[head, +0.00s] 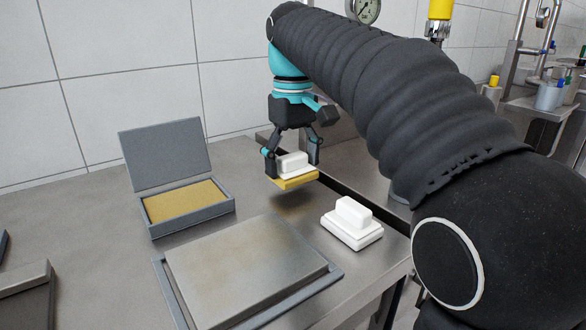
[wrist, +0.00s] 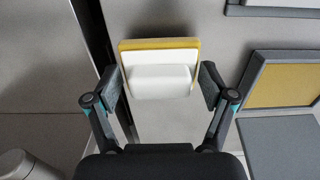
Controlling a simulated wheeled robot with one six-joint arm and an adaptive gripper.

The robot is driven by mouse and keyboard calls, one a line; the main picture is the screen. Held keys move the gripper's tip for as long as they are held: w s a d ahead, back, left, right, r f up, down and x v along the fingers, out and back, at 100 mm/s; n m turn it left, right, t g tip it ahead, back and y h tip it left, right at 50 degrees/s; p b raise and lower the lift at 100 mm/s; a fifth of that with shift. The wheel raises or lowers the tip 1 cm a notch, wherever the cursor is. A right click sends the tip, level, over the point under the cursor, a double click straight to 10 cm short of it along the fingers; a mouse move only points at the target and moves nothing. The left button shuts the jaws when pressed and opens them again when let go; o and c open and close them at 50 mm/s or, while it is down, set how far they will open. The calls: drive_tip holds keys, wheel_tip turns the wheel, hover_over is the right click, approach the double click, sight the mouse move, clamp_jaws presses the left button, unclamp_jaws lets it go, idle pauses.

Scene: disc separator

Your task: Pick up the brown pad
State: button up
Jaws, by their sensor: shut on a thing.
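The brown pad (head: 294,182) has a yellow-brown sole and a white block-shaped handle on top. My gripper (head: 292,160) is shut on the white handle, one finger at each end, and holds the pad above the metal table near its back edge. In the wrist view the pad's yellow-brown edge (wrist: 160,44) shows beyond the handle, between the fingers of my gripper (wrist: 160,83). A second, all-white pad (head: 351,222) stands on the table to the right, apart from the gripper.
An open grey box (head: 155,227) with a yellow-brown inside stands left of the gripper, its lid raised. A flat metal plate in a grey tray (head: 330,273) lies in front. A dark slot (head: 345,188) runs along the table behind the pads. Bare table lies between box and pads.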

wheel_tip(320, 180, up, 2)
drive_tip(key=shift+r+p, duration=0.25)
drive_tip(key=shift+p, duration=0.05)
drive_tip(key=s+d+r, duration=0.3)
drive_tip(key=d+r, duration=0.3)
drive_tip(key=d, duration=0.5)
drive_tip(key=shift+d+p, duration=0.15)
drive_tip(key=shift+p, duration=0.3)
drive_tip(key=shift+r, duration=0.1)
drive_tip(key=o, duration=0.6)
drive_tip(key=c, duration=0.3)
